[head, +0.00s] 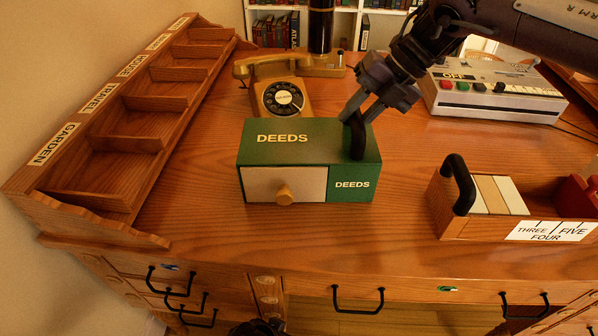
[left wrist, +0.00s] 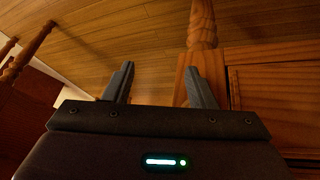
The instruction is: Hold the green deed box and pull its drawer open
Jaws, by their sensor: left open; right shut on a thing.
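The green deed box (head: 309,147), lettered DEEDS on its top and front, stands upright on the desk. Its pale drawer front (head: 260,184) with a round wooden knob (head: 284,195) faces me and looks flush with the box. My right gripper (head: 358,118) is shut on the black handle (head: 357,138) at the box's right top. In the left wrist view my left gripper (left wrist: 160,85) is open and empty, with floor and a wooden desk leg beyond it. In the head view only a dark piece shows at the bottom edge, below the desk front.
A wooden sorter rack (head: 110,130) runs along the left. A telephone (head: 277,85) stands behind the box. A wooden tray with a black handle (head: 459,185) is at the right, a white machine (head: 490,95) behind it. The desk (head: 330,235) before the box is clear.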

